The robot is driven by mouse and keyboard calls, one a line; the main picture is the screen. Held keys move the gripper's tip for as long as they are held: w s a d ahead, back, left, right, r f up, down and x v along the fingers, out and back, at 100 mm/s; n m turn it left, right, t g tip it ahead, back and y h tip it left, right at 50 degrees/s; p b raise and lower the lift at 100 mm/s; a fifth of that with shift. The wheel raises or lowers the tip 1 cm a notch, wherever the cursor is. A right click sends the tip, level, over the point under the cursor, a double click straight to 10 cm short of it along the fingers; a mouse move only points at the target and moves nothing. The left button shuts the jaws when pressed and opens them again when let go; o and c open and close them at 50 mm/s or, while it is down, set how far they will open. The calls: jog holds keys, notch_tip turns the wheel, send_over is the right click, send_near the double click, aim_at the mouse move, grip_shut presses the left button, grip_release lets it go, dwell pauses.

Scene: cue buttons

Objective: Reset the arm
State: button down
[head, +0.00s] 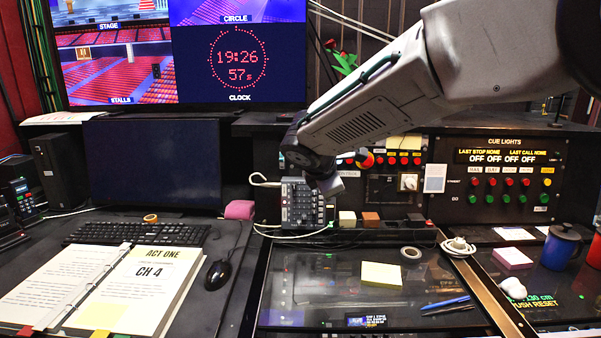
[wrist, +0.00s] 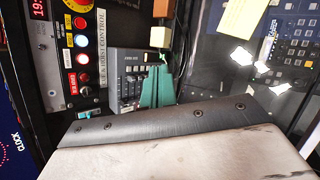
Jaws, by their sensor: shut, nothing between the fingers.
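My arm reaches in from the upper right of the head view, over the desk. My gripper (head: 330,188) is at its lower end, in front of a small dark keypad unit (head: 298,205). In the wrist view my gripper's green fingers (wrist: 159,78) are together and empty, overlapping the edge of the same keypad unit (wrist: 127,78). I cannot tell whether the fingertips touch it. The cue lights panel (head: 500,180) stands to the right, with red and green buttons and an "OFF" display.
A glass-topped console (head: 310,290) holds a yellow note pad (head: 381,275), a tape roll (head: 411,253) and pens. A blue mug (head: 560,248) stands at right. A monitor (head: 152,165), keyboard (head: 138,234) and open script (head: 110,290) fill the left.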

jog(key=s+d+f+m+g+y, duration=0.1)
jog(key=s+d+m, duration=0.5)
jog(key=s, duration=0.7)
jog(key=s+d+f+m+g+y, duration=0.1)
jog(key=s+d+m+g, duration=0.2)
jog(key=s, duration=1.1)
jog(key=s+d+f+m+g+y, duration=0.1)
jog(key=s+d+m+g+y, duration=0.1)
jog(key=s+d+m, duration=0.8)
jog(key=shift+s+m, duration=0.7)
jog(key=shift+s, duration=1.25)
